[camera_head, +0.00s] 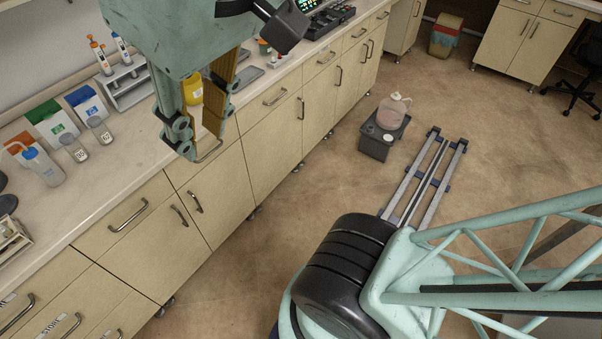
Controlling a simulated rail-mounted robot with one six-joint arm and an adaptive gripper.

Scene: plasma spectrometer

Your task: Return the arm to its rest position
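My gripper (199,138) hangs down at the upper left of the head view, in front of the lab bench (160,150). Its fingers have gold inner pads and stand apart, with nothing seen held between them. A yellow object (193,89) shows through the gap, seemingly on the bench behind. The upper part of the gripper runs out of the top of the frame.
On the bench stand a wash bottle (42,165), small vials (73,148), boxes (52,122) and a pipette rack (126,85). A grey container with a jug (394,110) stands on the floor by the rail (428,180).

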